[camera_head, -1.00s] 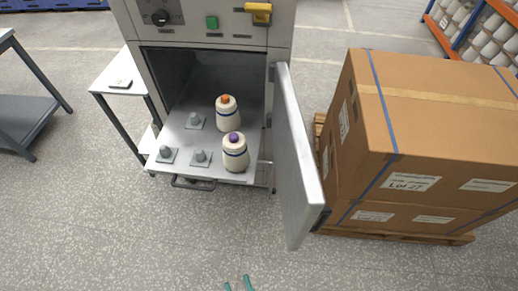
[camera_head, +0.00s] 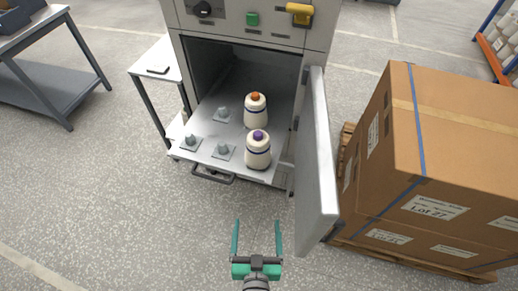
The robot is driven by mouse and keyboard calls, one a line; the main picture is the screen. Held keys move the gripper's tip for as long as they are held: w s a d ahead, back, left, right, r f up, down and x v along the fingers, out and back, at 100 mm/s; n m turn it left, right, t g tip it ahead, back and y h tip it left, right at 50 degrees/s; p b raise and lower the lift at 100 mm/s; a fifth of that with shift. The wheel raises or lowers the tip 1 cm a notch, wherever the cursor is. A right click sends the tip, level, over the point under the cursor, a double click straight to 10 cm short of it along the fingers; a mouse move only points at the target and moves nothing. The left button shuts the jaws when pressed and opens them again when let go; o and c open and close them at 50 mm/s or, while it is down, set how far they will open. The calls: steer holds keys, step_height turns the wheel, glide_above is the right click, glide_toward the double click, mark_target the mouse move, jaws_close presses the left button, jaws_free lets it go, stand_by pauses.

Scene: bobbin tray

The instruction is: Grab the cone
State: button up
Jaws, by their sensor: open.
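Two cream yarn cones stand upright on the pulled-out metal tray (camera_head: 200,152) of the cabinet. The nearer cone (camera_head: 258,153) has a purple tip and a dark band and stands near the tray's front right. The farther cone (camera_head: 255,112) has an orange tip and stands just behind it. My gripper (camera_head: 257,222) is open and empty, with two teal fingers pointing toward the tray. It is in front of the tray, apart from both cones.
The cabinet door (camera_head: 318,165) stands open just right of the cones. Beyond it, strapped cardboard boxes (camera_head: 455,150) sit on a pallet (camera_head: 405,255). The tray has several empty grey pegs (camera_head: 222,150) and a front handle (camera_head: 212,176). A small side table (camera_head: 150,62) stands left.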

glide_toward(257, 148)
steer(key=s+f, duration=0.3)
steer(key=f, duration=0.4)
steer(key=shift+n+y, duration=0.7)
steer(key=w+r, duration=0.1)
steer(key=w, duration=0.2)
steer(key=w+r, duration=0.2)
steer(key=w, duration=0.1)
steer(key=w+r, duration=0.2)
steer(key=w, duration=0.2)
steer(key=shift+d+r, duration=0.1)
steer(key=shift+d, duration=0.1)
steer(key=x, duration=0.5)
steer(key=shift+w, duration=0.1)
steer(key=shift+d+x, duration=0.15)
steer(key=shift+x, duration=1.2)
steer(key=shift+d+x, duration=0.15)
steer(key=shift+x, duration=1.25)
steer(key=c, duration=1.4)
